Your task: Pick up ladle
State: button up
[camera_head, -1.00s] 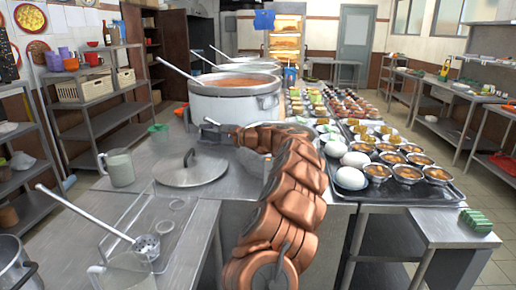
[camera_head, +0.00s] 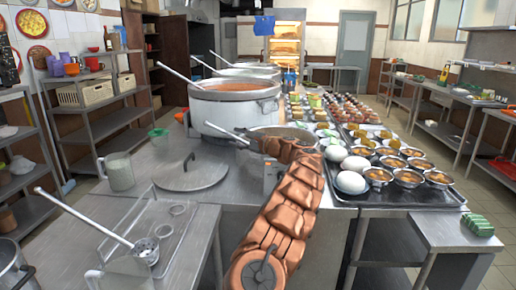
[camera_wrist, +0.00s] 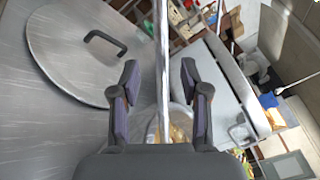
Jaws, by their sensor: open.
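A ladle (camera_head: 222,131) leans in a metal pot (camera_head: 305,132) on the steel counter, its handle sticking out to the left over the rim. In the wrist view the metal ladle handle (camera_wrist: 162,50) runs upright between the two fingers of my gripper (camera_wrist: 159,70). The fingers are open, with a gap on both sides of the handle. Behind it the pot (camera_wrist: 180,118) shows yellowish contents. The ladle's bowl is hidden. In the head view my copper-coloured arm covers part of the pot and most of my gripper.
A round lid (camera_head: 192,172) lies left of the pot. A big stockpot (camera_head: 235,108) with another ladle stands behind. A tray (camera_head: 400,200) of bowls and eggs is to the right. A clear jug (camera_head: 120,170) and a slotted ladle (camera_head: 145,250) are at the left.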

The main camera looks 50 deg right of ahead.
aim_at(232, 136)
jog(key=shift+w+a+p, duration=0.1)
jog(key=shift+w+p, duration=0.2)
jog(key=shift+w, duration=1.65)
jog(key=shift+c, duration=0.3)
grip_shut()
